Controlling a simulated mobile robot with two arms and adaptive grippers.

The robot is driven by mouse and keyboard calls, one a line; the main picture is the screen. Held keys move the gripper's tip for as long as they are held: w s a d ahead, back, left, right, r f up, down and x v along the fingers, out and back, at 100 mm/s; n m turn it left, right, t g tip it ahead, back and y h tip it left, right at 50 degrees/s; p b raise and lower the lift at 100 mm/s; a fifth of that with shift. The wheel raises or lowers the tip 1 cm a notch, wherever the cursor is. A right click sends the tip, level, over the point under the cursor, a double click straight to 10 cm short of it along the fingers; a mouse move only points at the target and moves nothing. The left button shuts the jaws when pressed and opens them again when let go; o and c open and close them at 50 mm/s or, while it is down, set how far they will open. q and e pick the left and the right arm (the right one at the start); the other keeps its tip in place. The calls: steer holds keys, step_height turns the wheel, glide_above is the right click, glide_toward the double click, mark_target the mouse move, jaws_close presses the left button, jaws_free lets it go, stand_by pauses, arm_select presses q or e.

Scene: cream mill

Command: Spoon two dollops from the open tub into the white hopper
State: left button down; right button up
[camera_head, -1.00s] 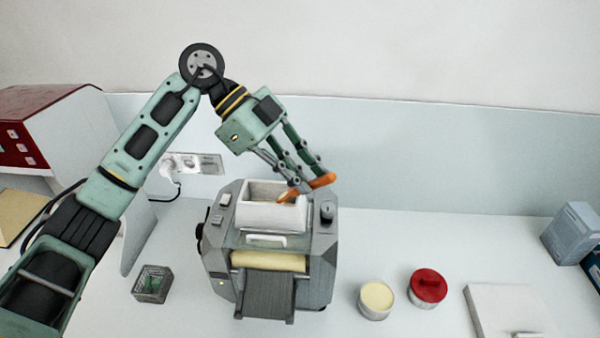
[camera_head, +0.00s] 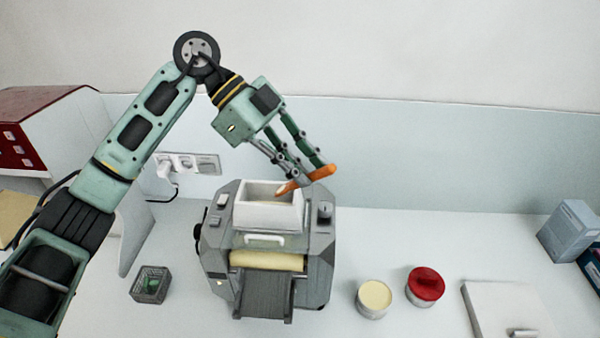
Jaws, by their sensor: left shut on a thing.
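My left gripper (camera_head: 302,180) is shut on an orange spoon (camera_head: 322,173) above the back right part of the white hopper (camera_head: 269,213). The spoon lies slanted, with its lower left end over the hopper's opening. I cannot tell whether any cream is on the spoon. The hopper sits on top of the grey mill (camera_head: 318,245). The open tub (camera_head: 374,298) stands on the table to the right of the mill and holds pale yellow cream. My right gripper is not in view.
A tub with a red lid (camera_head: 426,286) stands right of the open tub. A white flat box (camera_head: 500,308) lies further right. A small mesh basket (camera_head: 151,284) is left of the mill. Blue boxes (camera_head: 568,231) stand at the right edge. The table behind the tubs is clear.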

arm_select(q)
steer(key=shift+r, duration=2)
steer(key=shift+f, duration=0.15)
